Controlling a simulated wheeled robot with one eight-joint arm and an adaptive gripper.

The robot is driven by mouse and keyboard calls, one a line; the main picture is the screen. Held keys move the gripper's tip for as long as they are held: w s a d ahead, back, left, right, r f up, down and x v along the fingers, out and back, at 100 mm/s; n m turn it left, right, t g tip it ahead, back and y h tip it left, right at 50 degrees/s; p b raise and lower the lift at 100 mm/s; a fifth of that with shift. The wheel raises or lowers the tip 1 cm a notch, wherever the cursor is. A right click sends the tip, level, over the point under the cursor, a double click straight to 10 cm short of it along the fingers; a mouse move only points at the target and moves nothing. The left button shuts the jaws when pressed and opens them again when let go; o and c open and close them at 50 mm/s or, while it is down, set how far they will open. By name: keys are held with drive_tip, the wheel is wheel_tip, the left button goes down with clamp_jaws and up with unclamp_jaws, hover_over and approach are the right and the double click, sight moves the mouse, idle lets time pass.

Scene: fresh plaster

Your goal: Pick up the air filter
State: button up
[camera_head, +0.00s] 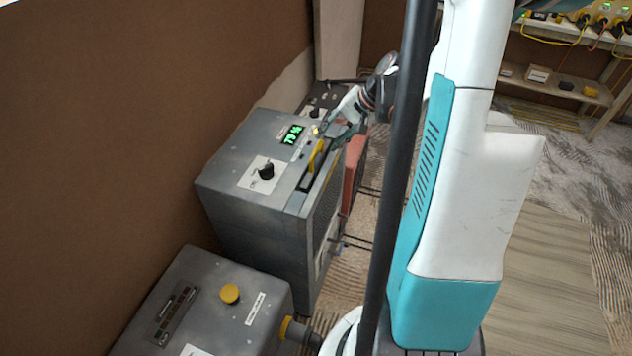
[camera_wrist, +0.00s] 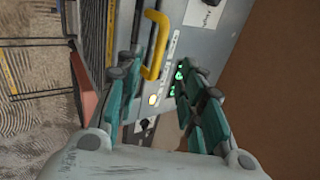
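A yellow handle (camera_head: 316,158) stands at a narrow dark slot along the top right edge of a grey machine (camera_head: 236,160). It looks like the handle of the air filter, whose body I cannot make out. The handle (camera_wrist: 155,45) also shows in the wrist view, bent like a bracket. My gripper (camera_wrist: 160,60) is open and empty, its two teal fingers apart on either side of the handle's near end, with no clear contact. In the head view my gripper (camera_head: 338,135) is over the machine's right edge, just beyond the handle; its fingers are partly hidden.
The machine top has a green lit display (camera_head: 292,134) and a black knob (camera_head: 266,171). A second grey box with a yellow button (camera_head: 229,293) stands in front. A reddish unit (camera_head: 354,165) is beyond. A brown wall closes the left; floor at right is open.

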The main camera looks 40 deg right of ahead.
sight(318, 149)
drive_tip(key=b+x, duration=0.2)
drive_tip(key=x, duration=0.6)
drive_tip(key=shift+a+f+b, duration=0.15)
drive_tip(key=shift+f+b, duration=0.1)
drive_tip(key=shift+b, duration=0.15)
drive_tip(key=shift+s, duration=0.1)
drive_tip(key=shift+r, duration=0.1)
drive_tip(key=shift+c, duration=0.3)
clamp_jaws()
